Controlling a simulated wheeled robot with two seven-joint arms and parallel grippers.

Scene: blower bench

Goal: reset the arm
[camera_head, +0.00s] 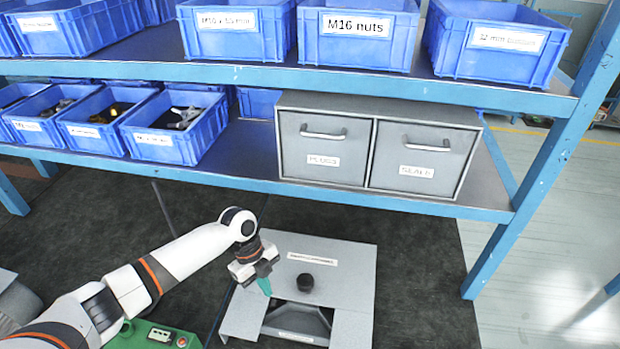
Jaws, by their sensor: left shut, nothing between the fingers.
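My left arm comes in from the left and reaches to the middle of the view. My left gripper (264,284) has green fingers, which are shut with nothing between them. It is above the left part of a grey metal bench unit (345,262), close to the edge of its dark opening (298,319). A black round knob (305,283) stands on the unit's top, to the right of the fingers and apart from them. My right gripper is not in view.
A blue shelf rack (420,87) stands behind. It holds blue bins (357,38) and a grey cabinet with two drawers (322,148). A green box with buttons (155,335) is at the lower left. The dark mat (420,270) right of the unit is clear.

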